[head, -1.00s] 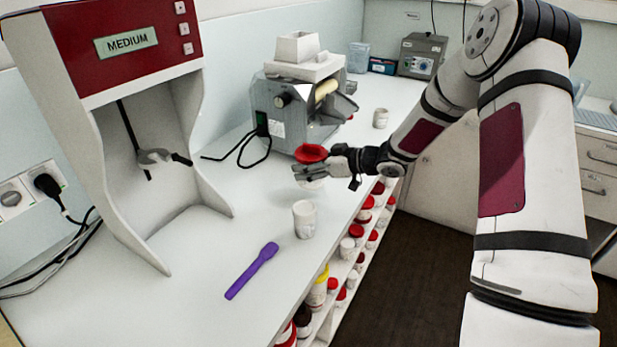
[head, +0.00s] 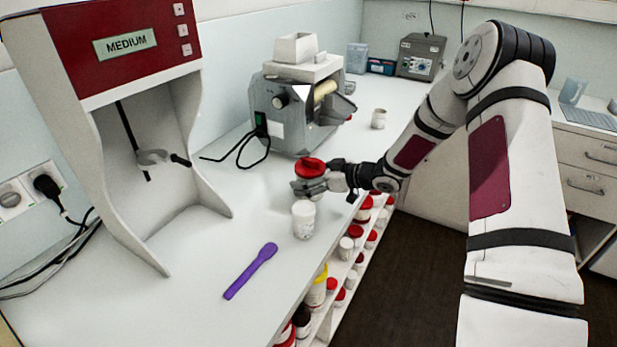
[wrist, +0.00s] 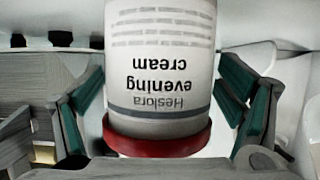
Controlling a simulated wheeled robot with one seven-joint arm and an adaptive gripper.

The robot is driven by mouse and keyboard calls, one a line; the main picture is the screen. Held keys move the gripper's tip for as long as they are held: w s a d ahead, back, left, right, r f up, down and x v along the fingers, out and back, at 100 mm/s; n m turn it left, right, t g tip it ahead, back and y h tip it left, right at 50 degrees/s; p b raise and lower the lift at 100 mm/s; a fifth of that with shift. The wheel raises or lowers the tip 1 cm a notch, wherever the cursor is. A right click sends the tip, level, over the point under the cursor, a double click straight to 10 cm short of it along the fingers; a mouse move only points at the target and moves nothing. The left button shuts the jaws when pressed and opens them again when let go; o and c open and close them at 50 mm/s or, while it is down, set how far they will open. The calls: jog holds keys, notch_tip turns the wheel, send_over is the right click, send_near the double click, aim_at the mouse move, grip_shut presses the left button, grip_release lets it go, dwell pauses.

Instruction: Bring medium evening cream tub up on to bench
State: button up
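The evening cream tub is a white cylinder with a red lid (head: 310,167), held over the bench (head: 200,262) beside the steel machine. In the wrist view the tub (wrist: 160,70) appears upside down, its label reading "Heslora evening cream". No size can be read on it. My gripper (head: 310,187) is shut around the tub's side below the lid, with its green finger pads on both sides in the wrist view.
A purple spatula (head: 250,271) lies nearer. The mill (head: 292,115) stands behind; a red-topped MEDIUM stand (head: 125,45) is at left. Shelves of lidded tubs (head: 346,243) run below the bench edge. Bench space left of the gripper is clear.

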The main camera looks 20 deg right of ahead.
jog(key=shift+r, duration=0.1)
jog(key=shift+s+d+r, duration=0.1)
jog(key=shift+d+r, duration=0.05)
jog(key=v, duration=1.1)
jog(key=w+d+r+m+t+h, duration=0.1)
jog(key=d+r+m+h, duration=0.15)
jog(key=r+h, duration=0.55)
jog(key=s+d+r+m+h, duration=0.2)
jog(key=s+r+m+h, duration=0.15)
jog(key=s+r, duration=0.55)
jog(key=s+a+r+m+g, duration=0.1)
jog(key=s+a, duration=0.3)
jog(key=s, duration=0.4)
jog(key=s+a+r+m+g+y, duration=0.1)
jog(key=s+a+g, duration=0.1)
jog(key=s, duration=0.7)
jog(key=s+a+r+m+g+y, duration=0.1)
jog(key=s+a+g, duration=0.1)
jog(key=s+a, duration=0.3)
jog(key=s, duration=0.4)
jog(key=shift+a+r+g, duration=0.25)
jog(key=shift+a+g, duration=0.05)
jog(key=shift+a, duration=0.05)
